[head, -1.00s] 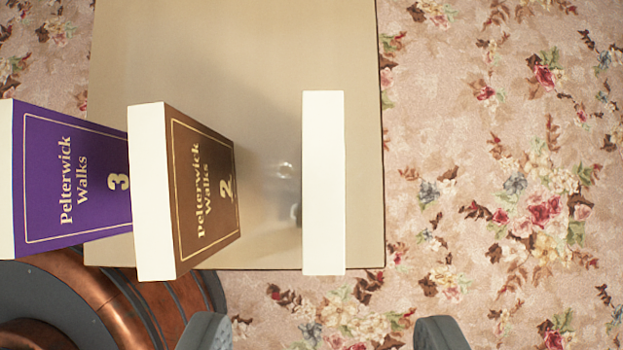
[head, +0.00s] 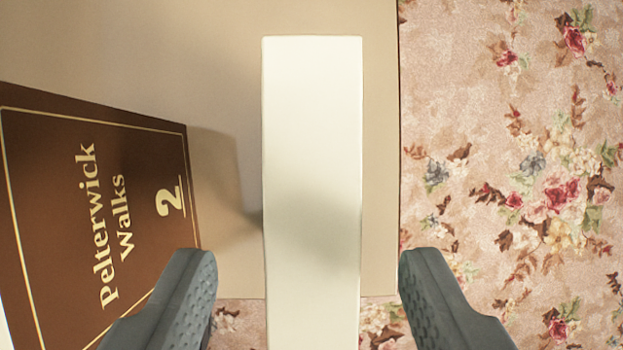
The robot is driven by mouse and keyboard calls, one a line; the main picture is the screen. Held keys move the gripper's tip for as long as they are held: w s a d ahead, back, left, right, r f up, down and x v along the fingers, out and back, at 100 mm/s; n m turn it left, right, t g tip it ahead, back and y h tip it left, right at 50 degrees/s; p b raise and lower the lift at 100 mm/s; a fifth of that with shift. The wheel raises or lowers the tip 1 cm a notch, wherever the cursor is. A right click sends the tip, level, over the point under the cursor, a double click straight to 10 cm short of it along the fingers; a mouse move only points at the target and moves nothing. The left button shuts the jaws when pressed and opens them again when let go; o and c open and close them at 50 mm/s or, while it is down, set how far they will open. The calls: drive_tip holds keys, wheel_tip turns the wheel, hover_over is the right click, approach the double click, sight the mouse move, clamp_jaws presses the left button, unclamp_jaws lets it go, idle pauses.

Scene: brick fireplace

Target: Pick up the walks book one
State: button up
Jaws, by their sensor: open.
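A book (head: 312,150) stands upright on the beige surface, seen from above as a cream page-edge block. Its cover and title are hidden, so I cannot read whether it is Walks book one. My gripper (head: 305,268) is open, with one grey finger on each side of this book. Gaps show between the fingers and the book. The brown book "Pelterwick Walks 2" (head: 95,210) stands to the left, its cover facing the gap, and the left finger overlaps its lower right corner in the picture.
The beige surface (head: 225,60) ends at an edge just right of the cream-edged book. Beyond it lies floral carpet (head: 510,170). The brown book leaves limited room on the left; the right side is clear.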

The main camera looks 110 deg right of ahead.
sight(313, 260)
drive_tip(key=x, duration=0.4)
drive_tip(key=shift+w+a+f, duration=0.1)
drive_tip(key=shift+a+f, duration=0.05)
drive_tip(key=shift+w+a+f, duration=0.1)
drive_tip(key=shift+a+f, duration=0.05)
drive_tip(key=shift+f, duration=0.2)
drive_tip(key=shift+f, duration=0.25)
idle(0.4)
clamp_jaws()
